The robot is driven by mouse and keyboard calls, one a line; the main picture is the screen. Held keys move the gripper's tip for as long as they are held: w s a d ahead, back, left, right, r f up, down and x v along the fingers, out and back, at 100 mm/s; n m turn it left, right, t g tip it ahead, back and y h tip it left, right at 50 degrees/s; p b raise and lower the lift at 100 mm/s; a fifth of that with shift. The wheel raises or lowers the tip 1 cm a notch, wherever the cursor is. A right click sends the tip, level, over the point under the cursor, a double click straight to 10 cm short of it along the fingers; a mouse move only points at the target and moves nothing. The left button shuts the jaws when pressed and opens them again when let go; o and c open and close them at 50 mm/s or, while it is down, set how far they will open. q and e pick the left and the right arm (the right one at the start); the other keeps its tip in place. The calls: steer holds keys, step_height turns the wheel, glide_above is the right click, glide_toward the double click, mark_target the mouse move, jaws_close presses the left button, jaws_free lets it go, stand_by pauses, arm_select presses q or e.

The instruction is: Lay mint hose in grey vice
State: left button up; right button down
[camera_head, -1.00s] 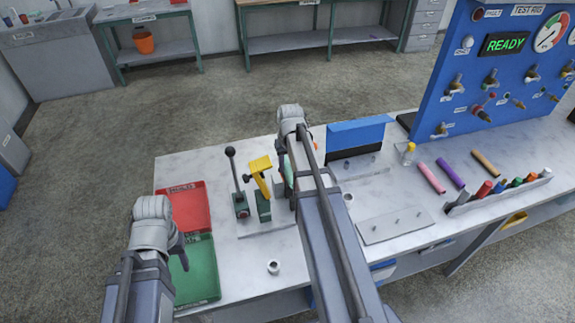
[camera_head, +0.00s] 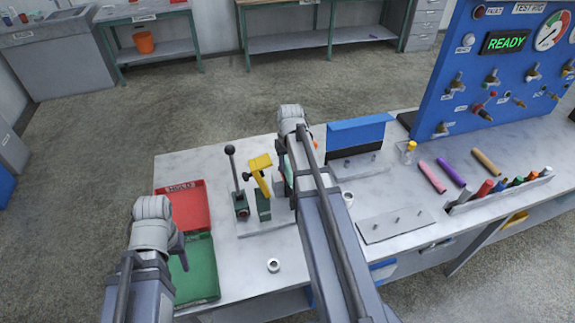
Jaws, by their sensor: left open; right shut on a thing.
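My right arm reaches over the middle of the bench, and its gripper (camera_head: 284,158) points down beside the yellow-handled clamp. A small strip of the mint hose (camera_head: 289,176) shows between that clamp and my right forearm. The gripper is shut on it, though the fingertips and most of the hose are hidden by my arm. I cannot make out a grey vice; my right arm covers that part of the bench. My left gripper (camera_head: 180,252) is open and empty over the green tray, its fingers partly hidden by its wrist.
The yellow-handled clamp (camera_head: 261,176) and a black-knobbed lever (camera_head: 236,184) stand left of my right arm. Red (camera_head: 190,206) and green (camera_head: 202,278) trays lie at left. A blue-backed stand (camera_head: 358,131), pegged plate (camera_head: 396,226), coloured tubes (camera_head: 432,177) and test rig (camera_head: 490,75) are right.

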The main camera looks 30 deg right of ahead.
mark_target(288, 167)
steer(key=shift+f+b, duration=1.4)
steer(key=shift+f, duration=0.05)
steer(key=shift+c, duration=2.3)
jaws_free()
steer(key=shift+r, duration=0.1)
steer(key=r+p, duration=0.5)
steer(key=s+r+p, duration=0.1)
steer(key=r+p, duration=0.1)
steer(key=p, duration=0.1)
steer(key=shift+a+r, duration=0.15)
steer(key=shift+r, duration=0.15)
